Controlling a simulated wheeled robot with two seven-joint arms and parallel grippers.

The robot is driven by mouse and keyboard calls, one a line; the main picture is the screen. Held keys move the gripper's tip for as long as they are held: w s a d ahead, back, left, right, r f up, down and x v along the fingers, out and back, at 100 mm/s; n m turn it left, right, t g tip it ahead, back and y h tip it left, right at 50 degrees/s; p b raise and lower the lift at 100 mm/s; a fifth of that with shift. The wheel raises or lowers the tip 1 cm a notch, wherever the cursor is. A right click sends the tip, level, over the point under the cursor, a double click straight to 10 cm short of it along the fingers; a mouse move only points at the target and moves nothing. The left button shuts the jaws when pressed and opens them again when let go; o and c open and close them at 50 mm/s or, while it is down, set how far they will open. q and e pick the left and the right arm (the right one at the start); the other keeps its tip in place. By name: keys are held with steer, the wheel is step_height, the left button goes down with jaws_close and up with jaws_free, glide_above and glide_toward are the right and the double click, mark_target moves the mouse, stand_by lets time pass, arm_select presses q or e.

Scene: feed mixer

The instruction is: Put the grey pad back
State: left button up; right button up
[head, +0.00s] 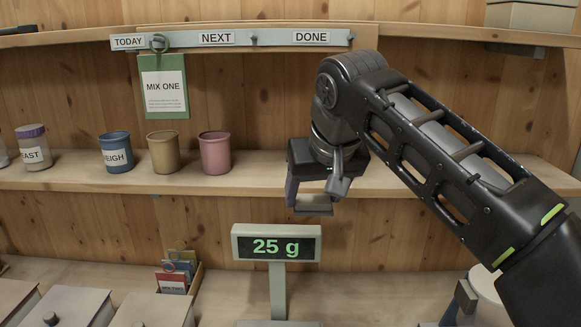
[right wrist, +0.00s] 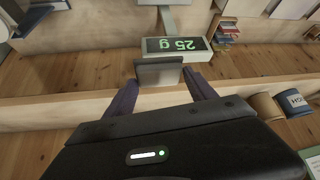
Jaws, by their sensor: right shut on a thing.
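My right gripper (head: 314,192) is shut on the grey pad (head: 313,208), in front of the middle shelf's edge and above the scale display (head: 276,246). In the right wrist view the grey pad (right wrist: 160,72) is a small flat block between the two dark fingers of my right gripper (right wrist: 160,82). The display reads "25 g" and also shows upside down in the wrist view (right wrist: 177,45). The pad hangs in the air, apart from the display in the head view. My left gripper is not in view.
On the shelf (head: 230,181) stand a blue cup (head: 117,153), a tan cup (head: 164,153), a pink cup (head: 215,154) and a jar (head: 33,148). A rail (head: 275,39) with labels holds a green-backed card (head: 163,90). Lidded boxes (head: 75,308) stand lower left.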

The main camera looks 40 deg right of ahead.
steer(key=w+d+p, duration=0.1)
steer(key=w+d, duration=0.1)
steer(key=w, duration=0.2)
steer(key=w+d+p, duration=0.1)
steer(key=w+d, duration=0.1)
steer(key=w, duration=0.2)
steer(key=w+d+p, duration=0.1)
steer(key=w+d, duration=0.1)
steer(key=w, duration=0.2)
steer(key=shift+r, duration=0.1)
steer(key=shift+w+d, duration=0.15)
steer(key=shift+w, duration=0.2)
